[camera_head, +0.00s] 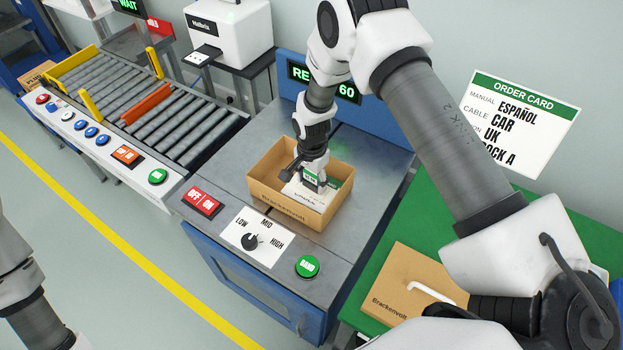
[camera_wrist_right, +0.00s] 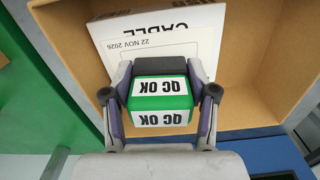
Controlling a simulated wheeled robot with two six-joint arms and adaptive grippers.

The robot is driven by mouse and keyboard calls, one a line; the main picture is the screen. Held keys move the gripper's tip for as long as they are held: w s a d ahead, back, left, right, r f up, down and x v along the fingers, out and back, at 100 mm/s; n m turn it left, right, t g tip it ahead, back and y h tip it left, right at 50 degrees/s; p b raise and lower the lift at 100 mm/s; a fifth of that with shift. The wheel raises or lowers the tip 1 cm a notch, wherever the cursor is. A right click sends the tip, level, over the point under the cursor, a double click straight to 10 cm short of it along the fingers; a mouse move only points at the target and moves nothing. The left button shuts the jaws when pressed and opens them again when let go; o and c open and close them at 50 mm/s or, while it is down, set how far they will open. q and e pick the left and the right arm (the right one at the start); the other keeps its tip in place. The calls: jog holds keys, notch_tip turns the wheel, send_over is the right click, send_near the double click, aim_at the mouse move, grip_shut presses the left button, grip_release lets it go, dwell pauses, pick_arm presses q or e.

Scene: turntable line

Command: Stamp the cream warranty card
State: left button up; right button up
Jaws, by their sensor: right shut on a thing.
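My right gripper (camera_head: 313,178) reaches down into an open cardboard box (camera_head: 274,199) on the grey metal table. In the right wrist view the gripper (camera_wrist_right: 160,90) is shut on a green stamp block (camera_wrist_right: 160,119) marked "QC OK".
A control panel (camera_head: 237,223) with a LOW-MID-HIGH knob and a green button (camera_head: 307,266) lies in front of the box. A roller conveyor (camera_head: 185,118) is at left. Another carton (camera_head: 402,275) sits on the green surface at right. An order card (camera_head: 519,121) hangs behind.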

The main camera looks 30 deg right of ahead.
notch_tip(320, 180, up, 7)
jog(key=p, duration=0.4)
jog(key=shift+f, duration=0.2)
jog(key=shift+w+f, duration=0.1)
dwell(0.4)
